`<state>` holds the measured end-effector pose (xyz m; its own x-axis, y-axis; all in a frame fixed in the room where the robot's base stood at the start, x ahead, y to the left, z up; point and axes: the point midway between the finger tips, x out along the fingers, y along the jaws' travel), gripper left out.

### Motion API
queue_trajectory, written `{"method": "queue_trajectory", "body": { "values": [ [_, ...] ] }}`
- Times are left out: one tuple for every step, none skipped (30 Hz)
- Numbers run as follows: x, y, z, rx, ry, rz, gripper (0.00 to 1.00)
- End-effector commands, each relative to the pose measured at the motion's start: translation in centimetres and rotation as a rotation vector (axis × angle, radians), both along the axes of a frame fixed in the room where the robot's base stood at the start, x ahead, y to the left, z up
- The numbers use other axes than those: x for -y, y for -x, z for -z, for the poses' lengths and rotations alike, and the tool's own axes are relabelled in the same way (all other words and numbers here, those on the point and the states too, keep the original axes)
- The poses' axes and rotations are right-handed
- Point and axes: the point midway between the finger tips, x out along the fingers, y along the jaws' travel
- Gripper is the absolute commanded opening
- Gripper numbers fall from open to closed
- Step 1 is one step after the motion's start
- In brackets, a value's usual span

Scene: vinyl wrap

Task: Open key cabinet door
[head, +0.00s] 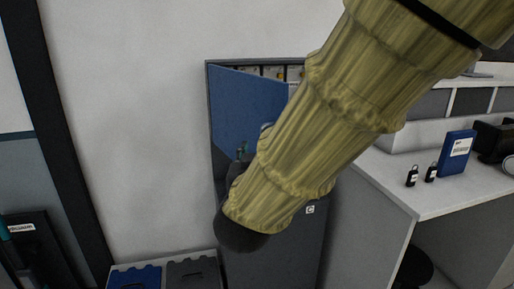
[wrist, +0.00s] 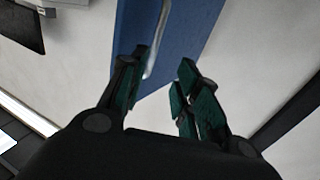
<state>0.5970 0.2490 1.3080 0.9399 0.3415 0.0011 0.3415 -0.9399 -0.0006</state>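The key cabinet (head: 208,95) is a dark grey box on the wall, partly hidden behind my arm. Its blue door (head: 245,100) stands ajar, angled out from the left side. Keys or tags (head: 272,72) show inside above the door's top edge. In the wrist view the blue door (wrist: 190,30) runs behind the fingers, with a pale upright handle (wrist: 156,42) on it. My gripper (wrist: 164,64) is open, its green-padded fingers apart on either side of the handle area. Contact cannot be told. In the head view a green fingertip (head: 242,150) shows low against the door.
A white counter (head: 400,190) stands at the right with two small black tags (head: 421,175) and a blue binder (head: 457,152). A dark grey cabinet (head: 300,250) is below the key cabinet. Blue and grey bins (head: 135,277) sit at lower left. Wall left of the door is bare.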

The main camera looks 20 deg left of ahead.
Motion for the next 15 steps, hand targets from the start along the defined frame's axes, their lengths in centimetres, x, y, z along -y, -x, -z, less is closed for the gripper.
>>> {"method": "queue_trajectory", "body": {
  "values": [
    [0.3,0.8,0.0,0.0,0.002,-0.001,0.32],
    [0.5,1.3,0.0,0.0,0.002,-0.001,0.32],
    [0.7,1.8,0.0,0.001,0.002,-0.001,0.32],
    [0.8,2.2,0.0,0.001,0.002,-0.001,0.32],
    [0.9,2.5,0.0,0.001,0.002,-0.001,0.32],
    [1.1,2.9,0.0,0.0,0.001,0.0,0.32],
    [1.2,3.2,0.0,0.0,0.0,0.0,0.32],
    [1.3,3.4,0.0,0.0,0.0,0.0,0.32],
    [1.4,3.7,0.0,-0.001,0.0,0.0,0.32],
    [1.5,3.8,0.0,0.0,0.0,0.0,0.32],
    [1.5,3.9,0.0,0.0,0.0,0.0,0.32],
    [1.5,4.0,0.0,0.0,0.0,0.0,0.32],
    [1.6,4.1,0.0,0.0,0.0,0.0,0.32],
    [1.6,4.1,0.0,0.0,0.0,0.0,0.32],
    [1.6,4.2,0.0,0.0,0.0,0.0,0.32]
  ]
}}
